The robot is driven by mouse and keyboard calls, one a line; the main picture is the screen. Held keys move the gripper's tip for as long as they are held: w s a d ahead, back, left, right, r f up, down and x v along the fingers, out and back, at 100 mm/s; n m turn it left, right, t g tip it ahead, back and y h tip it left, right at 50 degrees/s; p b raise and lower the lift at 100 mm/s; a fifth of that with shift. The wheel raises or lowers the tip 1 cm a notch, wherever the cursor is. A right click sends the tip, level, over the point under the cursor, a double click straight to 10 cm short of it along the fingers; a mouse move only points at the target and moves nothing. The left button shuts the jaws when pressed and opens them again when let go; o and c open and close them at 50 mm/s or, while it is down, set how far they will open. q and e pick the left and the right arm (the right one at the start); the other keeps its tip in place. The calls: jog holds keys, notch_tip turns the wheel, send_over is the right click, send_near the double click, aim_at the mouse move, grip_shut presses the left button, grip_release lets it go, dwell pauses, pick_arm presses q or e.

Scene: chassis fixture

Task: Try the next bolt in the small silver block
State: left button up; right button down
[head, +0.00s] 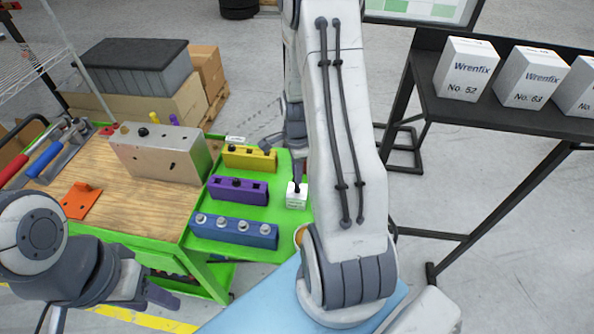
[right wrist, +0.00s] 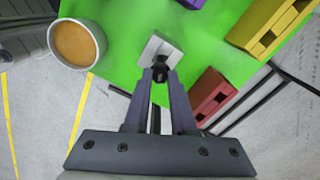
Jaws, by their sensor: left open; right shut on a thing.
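The small silver block (head: 297,197) stands on the green surface, right of the purple block; in the right wrist view it (right wrist: 152,46) lies just beyond my fingertips. My right gripper (right wrist: 160,78) is shut on a dark bolt (right wrist: 160,71) at the block's top. The fingers hide part of the bolt, and I cannot tell whether it sits in a hole. In the head view my right arm hides most of that gripper. My left gripper (head: 158,297) is open and empty at the lower left, off the green surface.
A yellow block (head: 250,158), a purple block (head: 238,184) and a blue block (head: 262,236) with several silver bolts stand nearby. A red block (right wrist: 207,92) and a cup (right wrist: 57,30) flank the silver block. A large metal block (head: 150,163) stands on the wooden top.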

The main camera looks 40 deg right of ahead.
jog(key=shift+f+b, duration=1.3)
jog(key=shift+f, duration=0.65)
jog(key=c, duration=0.7)
grip_release()
jog(key=shift+o, duration=0.2)
jog(key=shift+r, duration=0.15)
notch_tip(320, 180, up, 6)
jog(key=p, duration=0.5)
